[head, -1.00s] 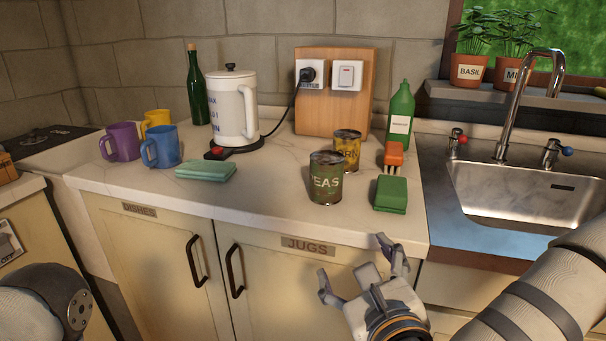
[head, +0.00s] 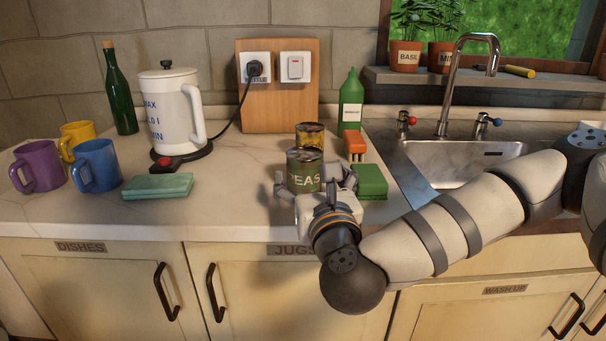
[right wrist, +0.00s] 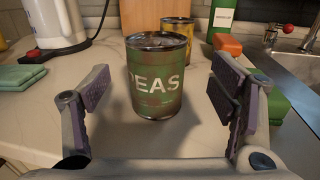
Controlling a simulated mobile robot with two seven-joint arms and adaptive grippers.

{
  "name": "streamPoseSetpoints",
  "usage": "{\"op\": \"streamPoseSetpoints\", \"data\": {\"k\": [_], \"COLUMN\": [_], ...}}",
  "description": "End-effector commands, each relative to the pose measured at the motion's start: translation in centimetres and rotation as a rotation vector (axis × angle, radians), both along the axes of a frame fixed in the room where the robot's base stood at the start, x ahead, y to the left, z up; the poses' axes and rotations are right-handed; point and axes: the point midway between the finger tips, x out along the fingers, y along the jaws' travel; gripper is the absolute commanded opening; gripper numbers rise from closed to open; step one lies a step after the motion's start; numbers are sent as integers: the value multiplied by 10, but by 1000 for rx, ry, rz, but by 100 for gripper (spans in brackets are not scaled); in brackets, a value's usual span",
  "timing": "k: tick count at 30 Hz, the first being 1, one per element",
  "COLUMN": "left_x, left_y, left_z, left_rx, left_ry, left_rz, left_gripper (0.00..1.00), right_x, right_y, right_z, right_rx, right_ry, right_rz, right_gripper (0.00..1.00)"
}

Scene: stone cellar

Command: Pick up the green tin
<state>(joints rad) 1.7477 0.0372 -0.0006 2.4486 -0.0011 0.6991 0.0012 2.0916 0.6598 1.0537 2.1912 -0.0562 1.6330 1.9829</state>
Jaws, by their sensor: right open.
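The green tin (head: 304,172), labelled PEAS, stands upright on the counter near its front edge. It also shows in the right wrist view (right wrist: 156,85), just beyond the fingertips and roughly midway between them. My right gripper (head: 313,190) is open in front of the tin, with a finger to each side; in the right wrist view the open gripper (right wrist: 160,95) has bare counter between its fingers. The gripper and wrist hide the tin's lower part in the head view. My left gripper is out of view.
A yellow tin (head: 310,136) stands right behind the green one. A green sponge (head: 370,181), an orange-topped brush (head: 355,145) and a green bottle (head: 350,104) are close on the right. A folded cloth (head: 158,186), mugs and a kettle (head: 171,110) stand left, with clear counter between.

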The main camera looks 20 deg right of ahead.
Motion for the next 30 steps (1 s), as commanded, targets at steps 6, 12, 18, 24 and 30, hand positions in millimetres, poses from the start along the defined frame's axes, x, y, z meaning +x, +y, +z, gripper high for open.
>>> {"op": "streamPoseSetpoints", "data": {"k": [6, 12, 18, 24, 30], "left_x": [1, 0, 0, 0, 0], "left_y": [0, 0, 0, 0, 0], "left_z": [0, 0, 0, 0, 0], "left_rx": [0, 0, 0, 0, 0], "left_ry": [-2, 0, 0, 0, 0], "left_rz": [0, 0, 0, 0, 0], "left_gripper": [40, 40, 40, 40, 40], "right_x": [37, 56, 56, 56, 56], "right_y": [-3, -4, -4, -4, -4], "right_z": [-5, -6, -6, -6, -5], "right_rx": [-2, -1, -1, -1, -1], "right_ry": [-1, 1, 1, 1, 0], "right_rz": [-2, 2, 2, 2, 2], "right_gripper": [79, 79, 70, 26, 26]}}
